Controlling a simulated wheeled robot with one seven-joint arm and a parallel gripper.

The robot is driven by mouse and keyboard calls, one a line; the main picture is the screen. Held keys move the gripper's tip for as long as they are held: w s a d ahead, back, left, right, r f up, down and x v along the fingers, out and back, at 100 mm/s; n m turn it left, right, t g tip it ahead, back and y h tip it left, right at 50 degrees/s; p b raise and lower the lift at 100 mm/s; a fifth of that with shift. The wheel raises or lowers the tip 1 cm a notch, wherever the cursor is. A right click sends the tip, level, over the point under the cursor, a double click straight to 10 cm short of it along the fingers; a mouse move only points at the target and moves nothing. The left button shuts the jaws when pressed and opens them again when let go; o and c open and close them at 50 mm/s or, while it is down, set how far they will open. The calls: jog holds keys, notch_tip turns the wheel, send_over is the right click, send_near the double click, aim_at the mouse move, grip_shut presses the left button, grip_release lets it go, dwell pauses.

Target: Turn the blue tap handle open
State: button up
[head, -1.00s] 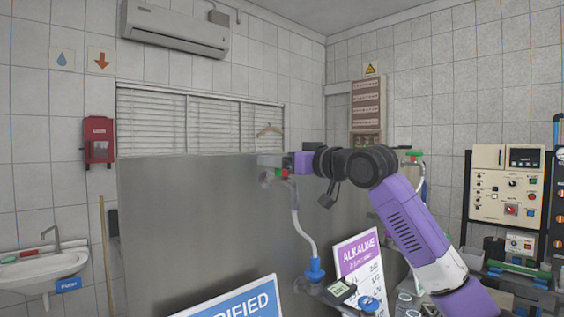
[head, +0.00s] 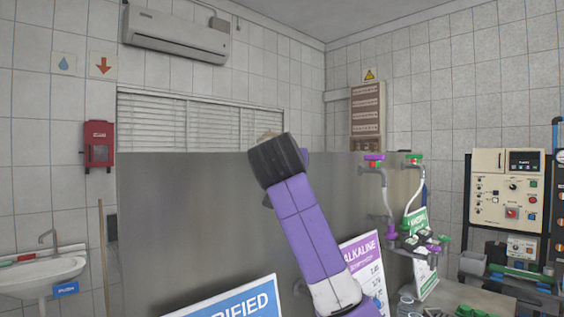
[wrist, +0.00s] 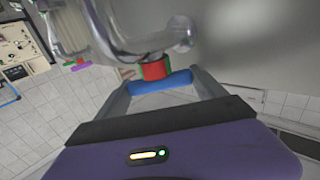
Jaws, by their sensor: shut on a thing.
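In the wrist view, the blue tap handle (wrist: 172,82) lies as a bar between the two fingertips of my gripper (wrist: 160,90), which is shut on it. A red band (wrist: 154,71) with a green edge sits directly behind the handle, on the body of the chrome tap (wrist: 130,42). In the head view, my arm covers the gripper, the blue handle and its tap. I cannot tell from these views how far the handle is turned.
A purple-handled tap (head: 374,161) and a green-handled tap (head: 412,161) stand to the right along the steel panel (head: 210,220). Signs reading "ALKALINE" (head: 365,262) and "RIFIED" (head: 235,302) stand in front of the panel. A sink (head: 40,270) is at far left.

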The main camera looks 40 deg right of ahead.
jog(key=m+g+h, duration=0.1)
jog(key=g, duration=0.1)
jog(key=m+g+h, duration=0.2)
jog(key=shift+w+a+m+h+p, duration=0.1)
jog(key=shift+a+m+h+p, duration=0.05)
jog(key=shift+m+h+p, duration=0.2)
jog(key=m+g, duration=0.1)
jog(key=g, duration=0.1)
jog(key=m+g+h+p, duration=0.1)
jog(key=g, duration=0.1)
jog(key=shift+r+m+h+p, duration=0.15)
jog(key=shift+m+h+p, duration=0.1)
jog(key=shift+p, duration=0.05)
jog(key=m+g+p, duration=0.2)
jog(key=g, duration=0.1)
jog(key=shift+g+h, duration=0.3)
jog(key=shift+p, duration=0.35)
jog(key=shift+m+g, duration=0.5)
jog(key=shift+g, duration=0.1)
jog(key=o, duration=1.3)
jog(key=shift+d, duration=0.2)
jog(key=shift+a, duration=0.1)
